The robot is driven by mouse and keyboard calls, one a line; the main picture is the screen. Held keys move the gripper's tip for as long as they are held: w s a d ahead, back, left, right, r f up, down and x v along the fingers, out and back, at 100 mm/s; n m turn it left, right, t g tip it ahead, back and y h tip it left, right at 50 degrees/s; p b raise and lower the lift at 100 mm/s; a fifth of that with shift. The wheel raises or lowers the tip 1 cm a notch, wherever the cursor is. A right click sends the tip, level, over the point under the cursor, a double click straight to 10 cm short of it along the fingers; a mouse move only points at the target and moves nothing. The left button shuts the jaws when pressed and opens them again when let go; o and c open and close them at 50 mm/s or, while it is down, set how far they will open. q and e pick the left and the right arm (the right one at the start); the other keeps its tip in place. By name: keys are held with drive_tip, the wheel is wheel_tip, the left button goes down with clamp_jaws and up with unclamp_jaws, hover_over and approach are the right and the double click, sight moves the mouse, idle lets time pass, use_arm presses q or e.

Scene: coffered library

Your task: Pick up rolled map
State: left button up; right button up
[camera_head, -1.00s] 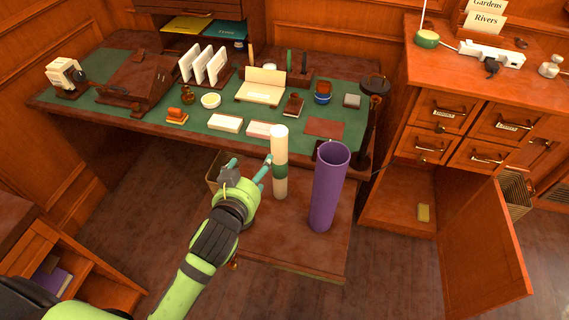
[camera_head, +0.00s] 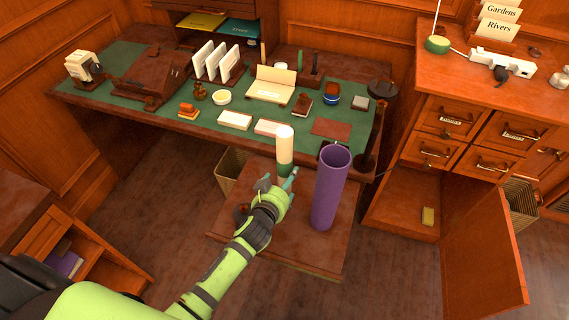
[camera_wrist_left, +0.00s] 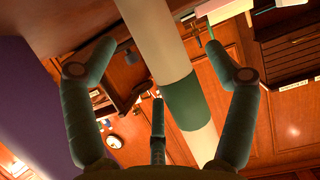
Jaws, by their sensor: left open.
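The rolled map (camera_head: 285,142) is a cream tube with a green band, standing upright on a small wooden stand in front of the desk. My left gripper (camera_head: 278,180) is at its lower part and hides its foot in the head view. In the left wrist view the map (camera_wrist_left: 157,40) runs between the spread fingers of the left gripper (camera_wrist_left: 160,50), with its green band (camera_wrist_left: 186,106) nearer the palm. The fingers are open; I cannot tell whether any touches the map. My right gripper is out of view.
A tall purple tube (camera_head: 329,190) stands just right of the map on the same wooden stand (camera_head: 295,248). The desk (camera_head: 140,105) behind holds cards, boxes and stamps. A cabinet (camera_head: 420,95) with an open door (camera_head: 485,245) is at right. A bin (camera_head: 229,168) stands behind the stand.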

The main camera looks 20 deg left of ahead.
sight(287, 178)
use_arm(q)
drive_tip(key=shift+x, duration=1.7)
drive_tip(key=shift+s+d, duration=0.15)
drive_tip(key=c, duration=1.3)
drive_tip(key=shift+c, duration=0.2)
drive_tip(key=shift+r, duration=0.15)
